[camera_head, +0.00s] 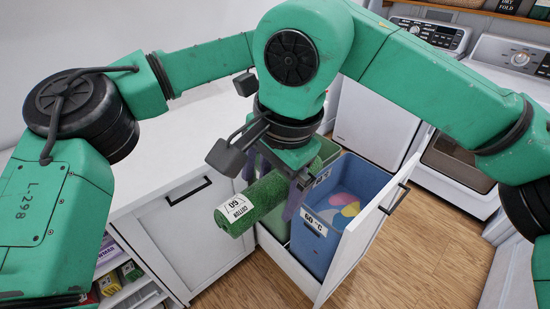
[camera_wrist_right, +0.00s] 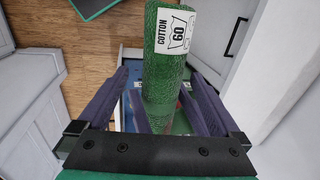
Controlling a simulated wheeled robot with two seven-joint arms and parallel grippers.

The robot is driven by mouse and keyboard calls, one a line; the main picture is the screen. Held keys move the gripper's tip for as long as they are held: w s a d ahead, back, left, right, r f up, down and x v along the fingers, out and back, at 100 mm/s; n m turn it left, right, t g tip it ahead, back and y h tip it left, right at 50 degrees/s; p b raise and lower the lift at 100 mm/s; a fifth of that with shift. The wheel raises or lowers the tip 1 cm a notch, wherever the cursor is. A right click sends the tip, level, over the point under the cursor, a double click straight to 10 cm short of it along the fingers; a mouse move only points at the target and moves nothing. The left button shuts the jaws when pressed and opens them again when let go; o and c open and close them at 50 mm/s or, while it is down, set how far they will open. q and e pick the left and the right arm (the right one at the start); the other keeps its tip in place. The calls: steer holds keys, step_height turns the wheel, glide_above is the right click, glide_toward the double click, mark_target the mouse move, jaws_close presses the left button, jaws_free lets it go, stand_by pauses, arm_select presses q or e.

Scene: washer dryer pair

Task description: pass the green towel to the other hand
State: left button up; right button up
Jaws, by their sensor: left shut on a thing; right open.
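The green towel (camera_head: 262,196) is a tight roll with a white label reading cotton 60. It is held in the air above the pulled-out laundry drawer, tilted toward the front left. My left gripper (camera_head: 298,180) is shut on the towel; its fingers are mostly hidden in the overlap of my two wrists. In the right wrist view, my right gripper (camera_wrist_right: 159,78) is open. Its two purple fingers stand on either side of the towel (camera_wrist_right: 160,82), which runs up between them with visible gaps on both sides.
The open drawer (camera_head: 362,232) holds a blue bin (camera_head: 322,235) marked 60 °C with colourful items, and a green bin (camera_head: 272,250). A white cabinet (camera_head: 195,235) stands left. Washer and dryer (camera_head: 460,165) stand at the back right. Wooden floor (camera_head: 420,260) is clear.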

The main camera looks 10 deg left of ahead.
steer(key=shift+a+f, duration=0.1)
steer(key=shift+f, duration=0.65)
steer(key=c, duration=1.2)
arm_select(q)
steer(key=o, duration=1.6)
steer(key=shift+c, duration=0.2)
arm_select(e)
steer(key=c, duration=0.4)
